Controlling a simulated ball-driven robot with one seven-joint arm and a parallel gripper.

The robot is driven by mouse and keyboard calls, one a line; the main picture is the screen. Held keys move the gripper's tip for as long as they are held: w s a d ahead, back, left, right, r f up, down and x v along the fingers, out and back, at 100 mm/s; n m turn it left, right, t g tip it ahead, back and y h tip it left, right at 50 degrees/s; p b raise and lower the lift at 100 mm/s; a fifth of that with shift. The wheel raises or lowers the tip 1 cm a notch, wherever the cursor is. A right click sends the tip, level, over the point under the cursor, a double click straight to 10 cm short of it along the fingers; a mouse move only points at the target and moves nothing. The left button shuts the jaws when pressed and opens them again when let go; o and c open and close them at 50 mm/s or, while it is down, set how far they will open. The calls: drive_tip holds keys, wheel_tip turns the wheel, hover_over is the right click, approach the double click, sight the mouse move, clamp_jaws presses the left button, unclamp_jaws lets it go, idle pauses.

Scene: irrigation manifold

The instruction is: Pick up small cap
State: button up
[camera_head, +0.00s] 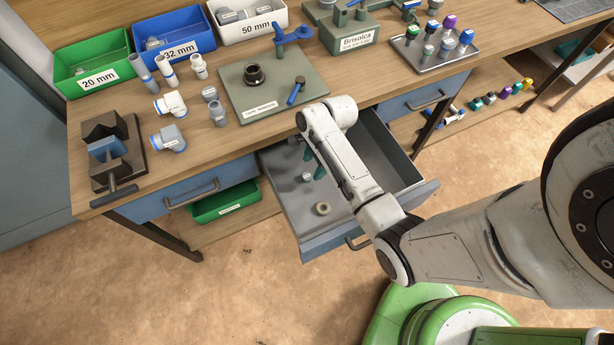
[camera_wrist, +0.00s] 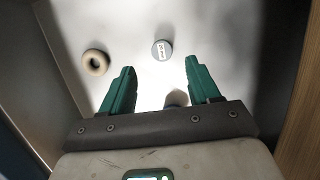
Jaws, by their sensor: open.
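My gripper (camera_wrist: 160,68) is open, its two green fingers pointing down into the open drawer (camera_head: 285,210); it also shows in the head view (camera_head: 314,164). A small round grey cap with a pale label (camera_wrist: 162,50) lies on the drawer floor, just beyond the fingertips and roughly centred between them in the wrist view. A second small grey piece (camera_wrist: 176,97) shows between the fingers, partly hidden by the gripper body; I cannot tell its full shape. Nothing is held.
A beige ring (camera_wrist: 95,62) lies left of the fingers in the wrist view. Drawer walls stand close on both sides. Above, the bench (camera_head: 220,160) holds a vise (camera_head: 108,155), pipe fittings, bins and a green assembly plate (camera_head: 285,95).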

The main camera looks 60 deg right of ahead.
sight(307, 176)
drive_tip(key=shift+w+x, duration=0.2)
drive_tip(key=shift+x, duration=2.55)
drive_tip(key=shift+a, duration=0.1)
drive_tip(key=shift+c, duration=0.4)
drive_tip(key=shift+r, duration=0.1)
drive_tip(key=c, duration=1)
